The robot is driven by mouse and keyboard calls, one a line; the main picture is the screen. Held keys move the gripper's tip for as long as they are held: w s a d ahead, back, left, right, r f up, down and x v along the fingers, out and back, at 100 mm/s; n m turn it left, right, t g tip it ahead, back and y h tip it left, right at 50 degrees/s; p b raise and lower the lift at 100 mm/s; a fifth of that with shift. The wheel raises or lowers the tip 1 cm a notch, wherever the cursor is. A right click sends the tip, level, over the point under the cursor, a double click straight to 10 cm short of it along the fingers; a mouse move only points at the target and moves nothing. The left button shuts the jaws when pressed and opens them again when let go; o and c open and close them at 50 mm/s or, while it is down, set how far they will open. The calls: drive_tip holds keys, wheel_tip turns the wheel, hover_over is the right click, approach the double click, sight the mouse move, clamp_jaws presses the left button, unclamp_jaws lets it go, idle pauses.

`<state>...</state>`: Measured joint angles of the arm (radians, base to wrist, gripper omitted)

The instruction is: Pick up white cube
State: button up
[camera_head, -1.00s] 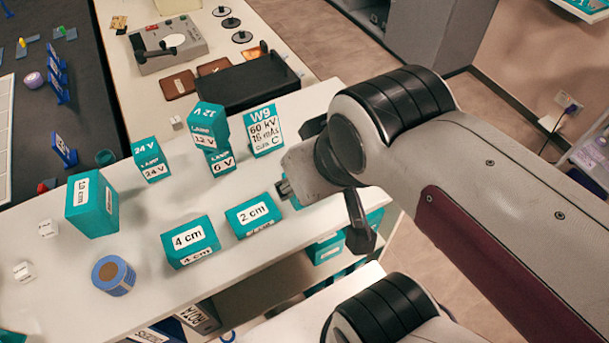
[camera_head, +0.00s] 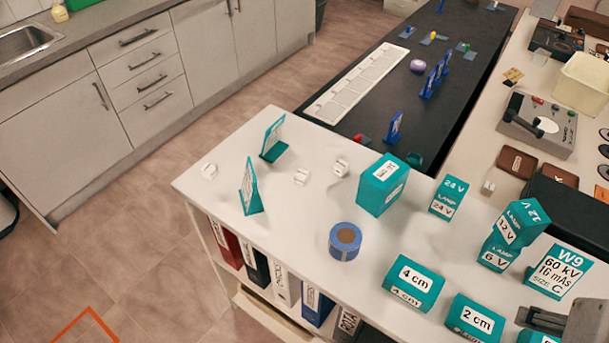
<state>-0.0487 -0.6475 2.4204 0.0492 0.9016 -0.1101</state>
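A smaller white piece (camera_head: 488,186) is by the 24 V lamp box. Part of my gripper (camera_head: 545,318) shows at the lower right edge, close to the 2 cm block and far from the left cubes. Its fingers are mostly cut off, so its opening cannot be told.
Two teal stands (camera_head: 250,188) stand near the left cubes. A tall teal block (camera_head: 382,186), a blue roll (camera_head: 345,241), a 4 cm block (camera_head: 416,283), a 2 cm block (camera_head: 474,319) and lamp boxes (camera_head: 522,223) occupy the middle and right. The front left tabletop is mostly clear.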

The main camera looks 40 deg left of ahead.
drive_tip(key=w+a+r+n+g+y, duration=0.1)
drive_tip(key=w+a+r+n+y, duration=0.1)
drive_tip(key=w+a+n, duration=0.5)
drive_tip(key=n+g+y, duration=0.3)
drive_tip(key=n+g, duration=0.1)
drive_tip(key=n, duration=0.3)
approach(302, 172)
drive_tip(key=d+r, duration=0.2)
drive_tip(key=d, duration=0.2)
drive_tip(key=w+d+r, duration=0.1)
drive_tip(key=d+r, duration=0.1)
drive_tip(key=d, duration=0.2)
drive_tip(key=d+r, duration=0.2)
drive_tip(key=d, duration=0.2)
drive_tip(key=shift+w+d, duration=0.25)
drive_tip(key=shift+w, duration=0.15)
drive_tip(key=a+f+n+g, duration=0.1)
drive_tip(key=a+f+n, duration=0.3)
drive_tip(key=a+f, duration=0.3)
drive_tip(key=a, duration=0.5)
drive_tip(key=shift+s+a+n+g+y, duration=0.3)
drive_tip(key=shift+a, duration=0.1)
drive_tip(key=shift+f, duration=0.15)
drive_tip(key=shift+x, duration=1.25)
drive_tip(key=shift+f, duration=0.15)
